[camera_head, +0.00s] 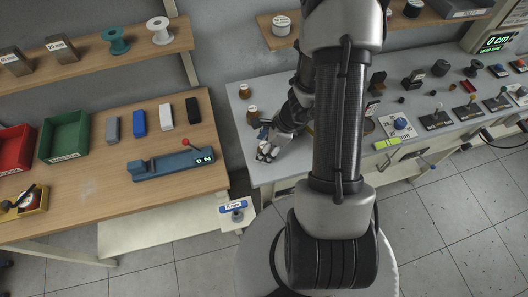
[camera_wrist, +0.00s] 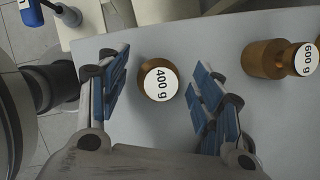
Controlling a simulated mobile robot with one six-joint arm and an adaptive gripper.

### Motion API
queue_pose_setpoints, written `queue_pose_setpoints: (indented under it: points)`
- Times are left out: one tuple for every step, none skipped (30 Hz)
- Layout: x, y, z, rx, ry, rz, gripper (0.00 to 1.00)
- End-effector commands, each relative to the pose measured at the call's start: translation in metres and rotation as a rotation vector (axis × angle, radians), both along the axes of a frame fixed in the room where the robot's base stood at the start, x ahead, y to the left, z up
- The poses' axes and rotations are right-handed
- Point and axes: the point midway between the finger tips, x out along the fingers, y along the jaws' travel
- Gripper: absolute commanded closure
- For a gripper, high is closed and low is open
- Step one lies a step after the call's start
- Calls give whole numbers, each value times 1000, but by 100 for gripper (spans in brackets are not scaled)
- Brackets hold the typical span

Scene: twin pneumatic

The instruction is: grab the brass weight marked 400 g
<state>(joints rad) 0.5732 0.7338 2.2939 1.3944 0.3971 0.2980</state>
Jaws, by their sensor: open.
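The brass weight marked 400 g (camera_wrist: 158,80) stands upright between my two fingers in the wrist view, its white label facing the camera. My gripper (camera_wrist: 159,88) is open, with blue-padded fingers on either side of the weight. A gap shows on both sides, so neither finger seems to touch it. A larger brass weight marked 600 g (camera_wrist: 270,59) stands to the right, outside the right finger. In the head view my gripper (camera_head: 263,141) is low over the left end of the grey bench, and the 400 g weight is hard to make out there.
Two brass weights (camera_head: 252,114) (camera_head: 243,90) stand behind my gripper on the grey bench (camera_head: 244,142). A wooden bench (camera_head: 95,190) with coloured blocks and bins is to the left, across a narrow gap. Switches and small parts occupy the grey bench's right side.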

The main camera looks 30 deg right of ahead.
Motion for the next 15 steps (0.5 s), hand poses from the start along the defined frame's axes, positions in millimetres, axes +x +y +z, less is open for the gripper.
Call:
queue_pose_setpoints:
  points:
    - [1, 1, -5, 0, 0, -1, 40]
    - [1, 1, -5, 0, 0, -1, 40]
    - [1, 2, -5, -1, -1, 0, 40]
    - [2, 2, -5, -1, -1, 0, 40]
    - [2, 2, -5, -1, -1, 0, 40]
    - [2, 1, -5, -1, -1, 0, 40]
    - [2, 2, -5, -1, -1, 0, 40]
    - [2, 1, -4, -1, -1, 0, 40]
    - [2, 1, -4, -1, -1, 0, 41]
    - [2, 1, -4, -1, -1, 0, 43]
    - [2, 1, -4, -1, -1, 0, 45]
    - [2, 1, -4, -1, -1, 0, 48]
    - [2, 1, -4, -1, -1, 0, 50]
    - [2, 1, -4, -1, -1, 0, 52]
    - [1, 2, -4, -1, -1, 0, 55]
